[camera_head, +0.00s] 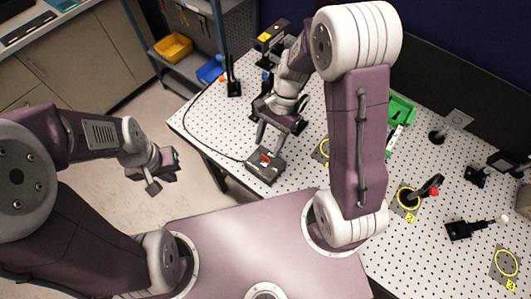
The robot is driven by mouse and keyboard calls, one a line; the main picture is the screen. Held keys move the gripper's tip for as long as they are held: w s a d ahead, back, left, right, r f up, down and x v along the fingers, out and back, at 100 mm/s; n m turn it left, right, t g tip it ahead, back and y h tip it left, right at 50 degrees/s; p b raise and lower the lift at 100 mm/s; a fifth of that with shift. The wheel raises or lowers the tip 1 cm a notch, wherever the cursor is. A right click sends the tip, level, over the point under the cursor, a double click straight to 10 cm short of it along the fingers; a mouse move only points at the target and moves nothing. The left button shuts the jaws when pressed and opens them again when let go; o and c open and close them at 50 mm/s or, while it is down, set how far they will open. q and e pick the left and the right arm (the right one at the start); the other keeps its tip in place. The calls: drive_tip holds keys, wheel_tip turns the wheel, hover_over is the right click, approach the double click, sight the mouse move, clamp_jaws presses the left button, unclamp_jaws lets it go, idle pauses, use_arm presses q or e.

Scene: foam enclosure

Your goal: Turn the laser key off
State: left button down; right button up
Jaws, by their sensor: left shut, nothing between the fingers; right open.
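A small grey box (261,171) with a red part (265,158) on top sits at the near left edge of the perforated table; the red part looks like the laser key, but its turn angle is too small to tell. My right gripper (270,148) reaches down over this box. It is open, its fingers spread around the red part, and I cannot tell whether they touch it. My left gripper (152,187) is shut and empty, out over the floor left of the table. A black device with a yellow label (270,38) stands at the table's far left corner.
The white perforated table (226,123) carries several black optic mounts, yellow rings (507,262) and a green tray (400,110). A black cable (186,118) runs along its left edge. A shelf with a yellow bin (173,47) and a blue bin (211,70) stands behind.

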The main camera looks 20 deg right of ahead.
sight(266, 157)
drive_tip(key=x, duration=0.4)
drive_tip(key=shift+s+d+f, duration=0.2)
drive_tip(key=shift+s+d, duration=0.05)
drive_tip(key=shift+d, duration=0.1)
drive_tip(key=shift+a+f, duration=0.15)
drive_tip(key=shift+f, duration=0.1)
drive_tip(key=shift+w+a+f, duration=0.1)
drive_tip(key=shift+a, duration=0.15)
drive_tip(key=shift+d, duration=0.15)
drive_tip(key=c, duration=0.5)
clamp_jaws()
use_arm(q)
drive_tip(key=shift+s+d+r, duration=0.1)
drive_tip(key=shift+d, duration=0.15)
